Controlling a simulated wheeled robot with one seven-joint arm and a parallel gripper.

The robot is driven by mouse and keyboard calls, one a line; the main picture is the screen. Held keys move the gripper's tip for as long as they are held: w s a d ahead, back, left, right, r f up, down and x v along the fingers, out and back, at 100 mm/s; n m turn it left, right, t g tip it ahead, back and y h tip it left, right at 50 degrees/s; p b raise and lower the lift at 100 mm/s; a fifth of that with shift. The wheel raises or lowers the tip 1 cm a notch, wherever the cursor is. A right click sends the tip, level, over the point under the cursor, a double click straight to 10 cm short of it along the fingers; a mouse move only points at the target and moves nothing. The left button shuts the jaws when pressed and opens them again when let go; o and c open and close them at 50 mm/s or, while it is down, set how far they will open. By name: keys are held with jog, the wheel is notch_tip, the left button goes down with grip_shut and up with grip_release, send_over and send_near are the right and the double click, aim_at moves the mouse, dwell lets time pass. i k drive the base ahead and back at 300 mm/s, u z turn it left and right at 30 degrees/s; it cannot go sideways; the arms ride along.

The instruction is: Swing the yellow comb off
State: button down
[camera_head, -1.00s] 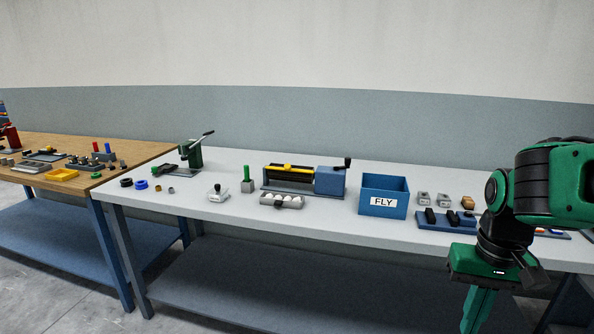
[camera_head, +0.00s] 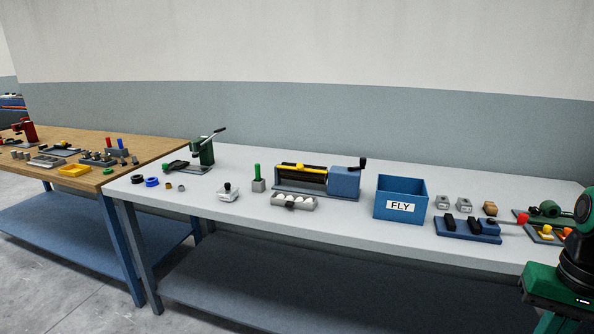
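The yellow comb (camera_head: 306,166) is a thin yellow bar lying along the top of the dark roller of a small carding machine (camera_head: 344,182). The machine has a blue block and a black crank at its right end, and stands towards the back of the grey-white bench. My gripper (camera_head: 553,322) shows only in part at the lower right, green, in front of the bench and well apart from the comb. Its fingertips are cut off by the frame's bottom edge, so its opening cannot be seen.
A blue box marked FLY (camera_head: 402,199) stands right of the machine. A green lever press (camera_head: 204,151) stands further left. Bare bench top lies along the front.

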aim_at(299, 167)
jog(key=i, duration=0.85)
